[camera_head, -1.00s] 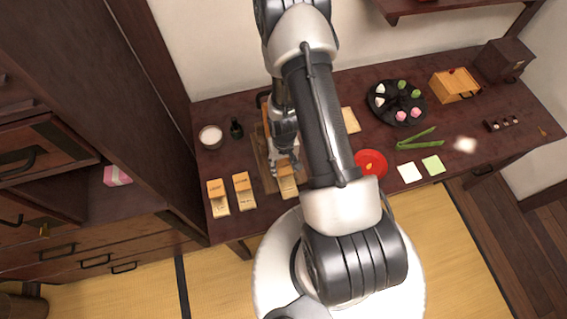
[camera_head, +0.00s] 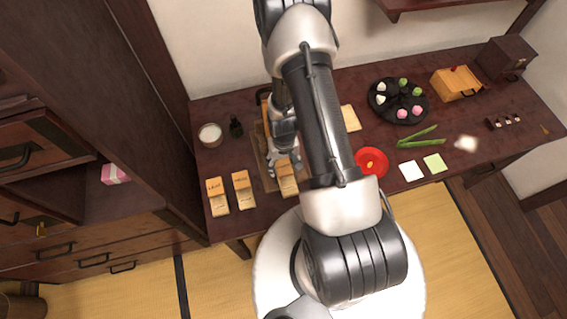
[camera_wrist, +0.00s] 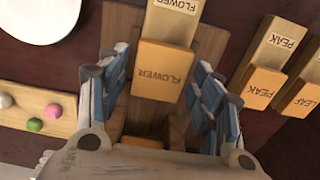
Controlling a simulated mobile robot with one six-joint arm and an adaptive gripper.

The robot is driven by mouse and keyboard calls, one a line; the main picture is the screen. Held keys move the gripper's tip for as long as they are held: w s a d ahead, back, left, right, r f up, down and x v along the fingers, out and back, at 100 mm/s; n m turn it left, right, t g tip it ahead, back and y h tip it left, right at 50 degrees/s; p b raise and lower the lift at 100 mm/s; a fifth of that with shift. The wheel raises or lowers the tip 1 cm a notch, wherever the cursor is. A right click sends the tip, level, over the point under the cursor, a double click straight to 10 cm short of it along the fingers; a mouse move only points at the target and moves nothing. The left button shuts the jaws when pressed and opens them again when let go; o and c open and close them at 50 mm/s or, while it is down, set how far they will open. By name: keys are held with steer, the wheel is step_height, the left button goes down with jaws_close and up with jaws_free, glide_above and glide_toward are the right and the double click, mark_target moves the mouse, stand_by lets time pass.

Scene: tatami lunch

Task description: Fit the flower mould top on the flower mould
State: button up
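The flower mould top (camera_wrist: 160,72), an orange block marked FLOWER, lies over the back part of the pale flower mould (camera_wrist: 176,20). The two look roughly in line; whether the top is fully seated cannot be told. In the head view the top (camera_head: 286,168) shows just in front of my gripper (camera_head: 284,157), with the pale mould (camera_head: 288,187) extending forward. In the wrist view my gripper (camera_wrist: 163,62) is open, its fingers on either side of the top, with small gaps visible.
The peak mould (camera_wrist: 278,42) and leaf mould (camera_head: 219,203) stand beside it, each with an orange top. A wooden tray (camera_head: 258,155) lies beneath my gripper. A board with small coloured balls (camera_wrist: 18,118) and a red plate (camera_head: 381,158) are on the other side.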

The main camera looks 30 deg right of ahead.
steer(key=shift+o, duration=0.6)
steer(key=shift+r, duration=0.1)
steer(key=shift+r, duration=0.3)
step_height(320, 180, up, 11)
steer(key=shift+r, duration=0.15)
